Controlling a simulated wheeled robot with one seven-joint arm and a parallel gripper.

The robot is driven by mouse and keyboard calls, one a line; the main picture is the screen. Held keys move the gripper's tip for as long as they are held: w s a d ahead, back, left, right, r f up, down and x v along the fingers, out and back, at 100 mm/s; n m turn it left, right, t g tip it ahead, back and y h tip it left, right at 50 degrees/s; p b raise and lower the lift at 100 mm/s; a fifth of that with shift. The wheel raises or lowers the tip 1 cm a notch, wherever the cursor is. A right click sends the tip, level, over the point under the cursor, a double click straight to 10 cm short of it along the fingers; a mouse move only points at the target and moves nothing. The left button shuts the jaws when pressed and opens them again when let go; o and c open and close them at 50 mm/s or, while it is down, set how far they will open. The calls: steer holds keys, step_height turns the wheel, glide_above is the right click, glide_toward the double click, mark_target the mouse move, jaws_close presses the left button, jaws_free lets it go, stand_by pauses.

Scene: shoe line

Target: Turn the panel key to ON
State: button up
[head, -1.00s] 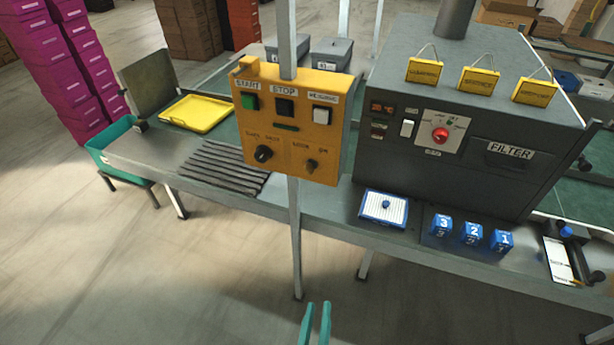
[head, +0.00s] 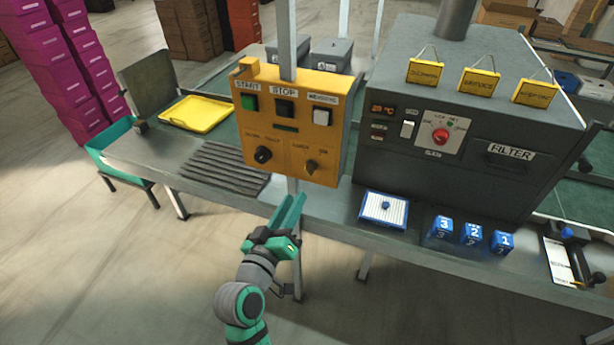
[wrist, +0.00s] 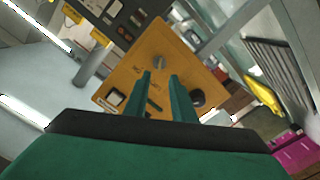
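The yellow control panel (head: 290,130) is mounted on a grey post above the conveyor table. In the wrist view the key (wrist: 159,62) shows just beyond the fingertips and the black knob (wrist: 198,97) lies to the right of the fingers. My gripper (head: 291,202) is below the panel, pointing up at it and apart from the key. In the wrist view my gripper (wrist: 161,80) has its two green fingers apart with nothing between them.
A grey oven (head: 470,110) with a red knob stands right of the panel. A blue-framed white tray (head: 384,209) and several numbered blue blocks (head: 472,232) sit on the table (head: 330,208). The panel's post (head: 296,250) runs down close beside my gripper.

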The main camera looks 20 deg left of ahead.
mark_target(309, 175)
steer(key=w, duration=1)
steer(key=shift+w+d, duration=0.15)
steer(key=shift+d, duration=0.1)
steer(key=shift+c, duration=0.2)
steer(key=shift+a, duration=0.1)
jaws_close()
